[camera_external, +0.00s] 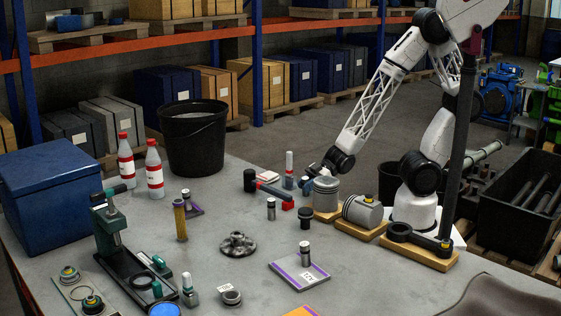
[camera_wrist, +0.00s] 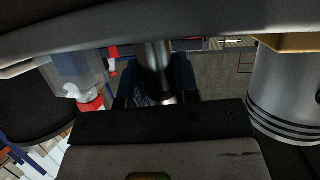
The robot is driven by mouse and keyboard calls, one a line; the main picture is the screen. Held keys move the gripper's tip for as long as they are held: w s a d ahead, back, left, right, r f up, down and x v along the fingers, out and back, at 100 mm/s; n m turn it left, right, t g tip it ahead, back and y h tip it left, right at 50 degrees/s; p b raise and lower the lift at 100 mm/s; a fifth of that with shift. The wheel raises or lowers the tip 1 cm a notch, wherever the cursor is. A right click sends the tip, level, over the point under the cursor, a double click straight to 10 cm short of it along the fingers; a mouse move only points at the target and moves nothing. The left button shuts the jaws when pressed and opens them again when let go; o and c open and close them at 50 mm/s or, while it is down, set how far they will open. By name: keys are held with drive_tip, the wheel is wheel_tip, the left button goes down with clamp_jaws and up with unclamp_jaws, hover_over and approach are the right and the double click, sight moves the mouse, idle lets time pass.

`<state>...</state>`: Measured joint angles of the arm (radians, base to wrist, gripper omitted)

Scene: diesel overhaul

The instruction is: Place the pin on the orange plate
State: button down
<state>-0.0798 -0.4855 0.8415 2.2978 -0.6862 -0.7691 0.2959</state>
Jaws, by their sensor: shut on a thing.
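My gripper (camera_external: 306,183) is beside the upright piston in the outside view, small and partly hidden there. In the wrist view its dark fingers (camera_wrist: 155,82) are shut on a shiny metal pin (camera_wrist: 154,65); the pin's ends are hard to make out. An orange plate (camera_external: 305,311) is cut off by the bottom edge of the outside view, so only a strip shows. A grey plate with purple edging (camera_external: 283,275) lies behind it, with a metal pin (camera_external: 305,254) standing on it. Another metal pin (camera_external: 271,209) stands on the table.
An upright piston (camera_external: 326,195) and a lying piston (camera_external: 363,211) rest on wooden blocks right of my gripper. A dark cylinder (camera_external: 305,218) and a flanged metal part (camera_external: 238,244) stand on the table.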

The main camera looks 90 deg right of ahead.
drive_tip(key=shift+r, duration=0.1)
drive_tip(key=shift+r, duration=0.8)
drive_tip(key=shift+s+r, duration=0.2)
drive_tip(key=shift+r, duration=0.8)
drive_tip(key=s+d, duration=0.1)
drive_tip(key=s, duration=0.6)
drive_tip(key=s+d+r, duration=0.1)
drive_tip(key=s+d, duration=0.1)
drive_tip(key=s, duration=0.6)
drive_tip(key=shift+d+r, duration=0.15)
drive_tip(key=shift+d, duration=0.1)
drive_tip(key=shift+s, duration=0.1)
drive_tip(key=shift+d, duration=0.1)
